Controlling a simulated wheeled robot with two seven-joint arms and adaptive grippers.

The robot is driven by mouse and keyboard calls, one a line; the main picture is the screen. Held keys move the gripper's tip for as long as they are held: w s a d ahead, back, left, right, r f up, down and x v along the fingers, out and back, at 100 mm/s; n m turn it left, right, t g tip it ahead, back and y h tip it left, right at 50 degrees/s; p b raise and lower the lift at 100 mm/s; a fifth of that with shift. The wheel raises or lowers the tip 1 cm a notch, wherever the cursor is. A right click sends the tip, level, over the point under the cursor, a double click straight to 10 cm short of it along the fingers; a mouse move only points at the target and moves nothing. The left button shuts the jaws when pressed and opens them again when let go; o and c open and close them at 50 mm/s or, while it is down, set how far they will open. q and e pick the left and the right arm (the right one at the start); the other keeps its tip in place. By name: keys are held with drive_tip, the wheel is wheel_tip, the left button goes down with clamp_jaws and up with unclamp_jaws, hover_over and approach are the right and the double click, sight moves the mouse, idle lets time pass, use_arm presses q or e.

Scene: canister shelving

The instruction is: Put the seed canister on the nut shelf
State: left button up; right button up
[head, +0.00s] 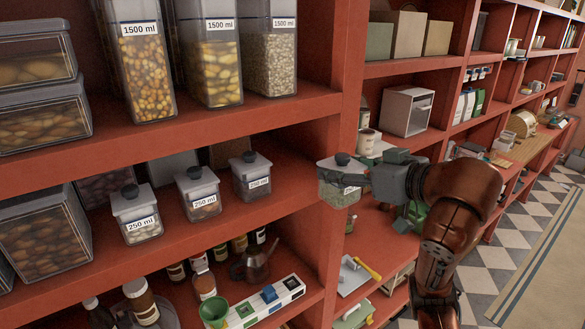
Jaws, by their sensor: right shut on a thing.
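My right gripper (345,172) comes in from the right and is shut on a small clear canister (338,195) with a grey lid and black knob. The canister is upright and holds greenish contents; the gripper partly covers its label. It is in front of the red upright, to the right of the middle shelf (190,245). On that shelf stand three similar 250 ml canisters: left (138,215), middle (199,195) and right (252,178). I cannot tell from lettering which shelf is the nut shelf. My left gripper is not in view.
Large 1500 ml containers (212,70) stand on the upper shelf. Stacked boxes of nuts (45,230) fill the left. Bottles, an oil can (255,262) and a green funnel (214,312) stand below. The red upright (345,75) bounds the bay; bare shelf shows right of the right canister.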

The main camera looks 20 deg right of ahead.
drive_tip(key=shift+s+r, duration=0.2)
drive_tip(key=shift+r, duration=0.4)
drive_tip(key=shift+w+a+r, duration=0.1)
drive_tip(key=shift+w, duration=0.2)
drive_tip(key=p+x, duration=0.2)
drive_tip(key=x, duration=0.3)
drive_tip(key=r+p+x, duration=0.1)
drive_tip(key=p+x, duration=0.2)
drive_tip(key=x, duration=0.3)
drive_tip(key=p+x, duration=0.2)
drive_tip(key=x, duration=0.4)
drive_tip(key=shift+w+a+r+p, duration=0.15)
drive_tip(key=shift+w+r+p, duration=0.05)
drive_tip(key=shift+w+p, duration=0.15)
drive_tip(key=shift+f, duration=0.1)
drive_tip(key=shift+a+f, duration=0.1)
drive_tip(key=o, duration=1.5)
